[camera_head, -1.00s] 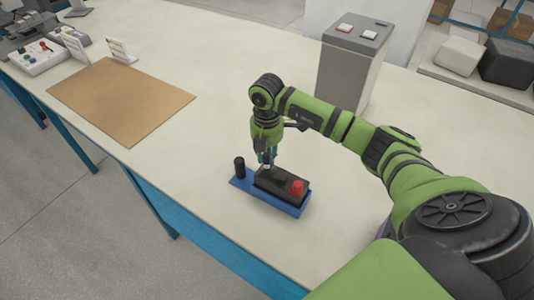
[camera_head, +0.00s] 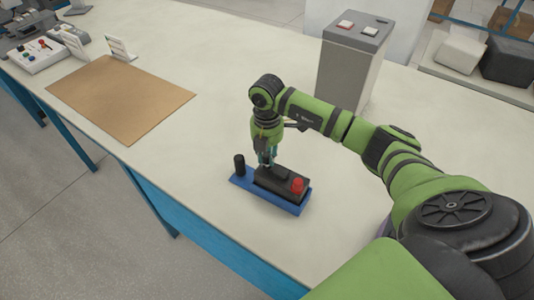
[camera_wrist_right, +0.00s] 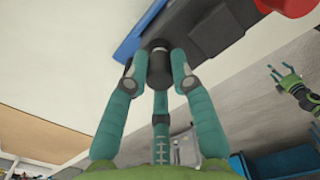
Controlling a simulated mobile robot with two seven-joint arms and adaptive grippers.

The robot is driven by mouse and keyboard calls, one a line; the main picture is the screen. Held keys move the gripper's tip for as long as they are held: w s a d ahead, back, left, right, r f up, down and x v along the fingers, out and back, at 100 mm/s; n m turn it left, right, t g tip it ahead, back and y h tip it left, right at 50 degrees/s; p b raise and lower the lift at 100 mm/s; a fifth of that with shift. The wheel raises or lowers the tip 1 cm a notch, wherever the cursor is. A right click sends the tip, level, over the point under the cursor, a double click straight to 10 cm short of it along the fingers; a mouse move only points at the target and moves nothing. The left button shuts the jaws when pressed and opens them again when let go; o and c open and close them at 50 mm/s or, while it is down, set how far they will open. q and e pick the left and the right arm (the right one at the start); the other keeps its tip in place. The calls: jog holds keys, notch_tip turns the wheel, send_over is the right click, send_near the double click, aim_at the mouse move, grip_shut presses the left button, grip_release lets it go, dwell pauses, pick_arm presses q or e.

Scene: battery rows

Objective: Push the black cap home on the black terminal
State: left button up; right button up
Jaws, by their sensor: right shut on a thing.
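The black battery (camera_head: 268,181) lies in a blue tray (camera_head: 240,183) near the table's front edge. A red cap (camera_head: 297,186) stands on its right end. My right gripper (camera_head: 268,163) points down over the battery's left end, where the black terminal is hidden by the fingers. In the right wrist view the right gripper (camera_wrist_right: 160,72) is shut on the black cap (camera_wrist_right: 160,68), against or just over the battery (camera_wrist_right: 215,25). I cannot tell how far the cap is seated. My left gripper (camera_wrist_right: 285,78) shows small in the right wrist view, fingers spread and empty.
A black post (camera_head: 239,165) stands upright at the tray's left end, close to my right gripper. A grey box with buttons (camera_head: 350,70) stands behind. A brown mat (camera_head: 120,100) lies to the left. The table between is clear.

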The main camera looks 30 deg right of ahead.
jog(key=shift+f+b, duration=0.4)
jog(key=shift+f, duration=0.25)
dwell(0.8)
jog(key=o, duration=0.8)
jog(key=shift+o, duration=0.2)
jog(key=o, duration=0.4)
jog(key=shift+o, duration=0.2)
jog(key=shift+r, duration=0.15)
jog(key=shift+r+p, duration=2.8)
jog(key=shift+r, duration=0.65)
